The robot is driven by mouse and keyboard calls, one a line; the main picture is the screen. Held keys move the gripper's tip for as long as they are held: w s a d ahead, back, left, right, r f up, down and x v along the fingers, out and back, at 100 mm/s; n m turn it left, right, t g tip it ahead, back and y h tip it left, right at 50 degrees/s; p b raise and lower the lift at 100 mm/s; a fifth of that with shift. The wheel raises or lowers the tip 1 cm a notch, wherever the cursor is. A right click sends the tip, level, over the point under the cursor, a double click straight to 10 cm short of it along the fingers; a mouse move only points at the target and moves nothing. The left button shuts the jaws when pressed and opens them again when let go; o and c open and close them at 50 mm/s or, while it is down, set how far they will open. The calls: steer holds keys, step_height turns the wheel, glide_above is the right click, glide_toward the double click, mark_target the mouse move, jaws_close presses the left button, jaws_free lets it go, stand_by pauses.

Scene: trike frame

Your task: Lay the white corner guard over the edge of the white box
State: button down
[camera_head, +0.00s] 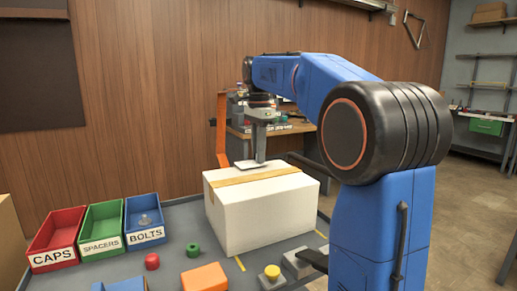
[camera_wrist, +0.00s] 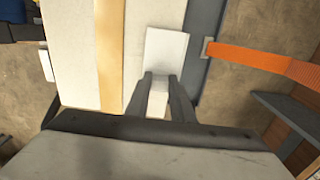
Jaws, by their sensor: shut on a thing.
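The white box (camera_head: 262,212), closed with a tan tape strip, stands on the grey table. Its top also shows in the wrist view (camera_wrist: 72,50). The white corner guard (camera_wrist: 166,50) is between the fingertips of my gripper (camera_wrist: 160,80), which is shut on it. In the wrist view the guard lies along the box's right-hand top edge, beyond the tape. In the head view my gripper (camera_head: 260,160) points down at the far edge of the box top, with the guard (camera_head: 246,163) below it. I cannot tell whether the guard touches the box.
An orange strap (camera_wrist: 262,60) runs from a buckle beside the box's edge; it hangs upright behind the box in the head view (camera_head: 221,125). Red, green and blue bins (camera_head: 145,222) stand left. A red cap (camera_head: 152,261), green spacer (camera_head: 193,250) and orange block (camera_head: 205,277) lie in front.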

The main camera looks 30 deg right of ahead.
steer(key=shift+f, duration=0.15)
steer(key=c, duration=1.5)
jaws_free()
steer(key=shift+o, duration=0.2)
step_height(320, 180, up, 12)
